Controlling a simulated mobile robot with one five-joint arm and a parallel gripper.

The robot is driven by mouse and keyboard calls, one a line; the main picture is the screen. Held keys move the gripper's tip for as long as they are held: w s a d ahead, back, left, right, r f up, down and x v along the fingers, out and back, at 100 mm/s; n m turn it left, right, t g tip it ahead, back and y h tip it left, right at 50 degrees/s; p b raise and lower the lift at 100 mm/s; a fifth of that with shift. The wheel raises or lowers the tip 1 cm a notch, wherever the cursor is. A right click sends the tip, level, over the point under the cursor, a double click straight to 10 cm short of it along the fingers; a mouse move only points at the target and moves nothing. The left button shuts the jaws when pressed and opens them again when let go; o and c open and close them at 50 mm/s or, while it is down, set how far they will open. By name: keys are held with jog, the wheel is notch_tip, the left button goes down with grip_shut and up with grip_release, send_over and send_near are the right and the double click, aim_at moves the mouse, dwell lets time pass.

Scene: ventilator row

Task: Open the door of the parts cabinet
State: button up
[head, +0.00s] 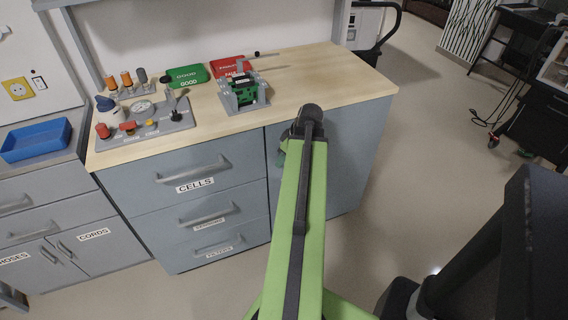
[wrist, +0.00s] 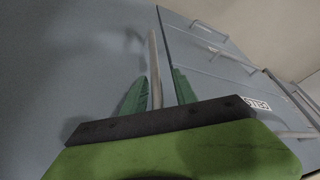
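The parts cabinet door (head: 352,150) is a plain blue-grey panel under the right part of the wooden worktop, right of the drawers. It looks shut, and my green arm hides much of it. In the wrist view the door (wrist: 60,70) fills the left side. Its grey bar handle (wrist: 154,65) runs down between the two green fingers of my gripper (wrist: 159,92). The fingers are open, with a small gap visible on each side of the bar. In the head view my arm hides the handle and most of the gripper.
Drawers labelled CELLS (head: 195,172) and others stand left of the door. The worktop (head: 320,78) carries a green circuit board in a grey holder (head: 244,92), a red tray, a green tray and a control panel (head: 145,117). The floor (head: 425,150) right of the cabinet is clear.

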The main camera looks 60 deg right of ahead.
jog(key=shift+s+d, duration=0.1)
jog(key=shift+s, duration=0.05)
jog(key=shift+s+d, duration=0.1)
jog(key=shift+s, duration=0.05)
grip_shut()
dwell(1.0)
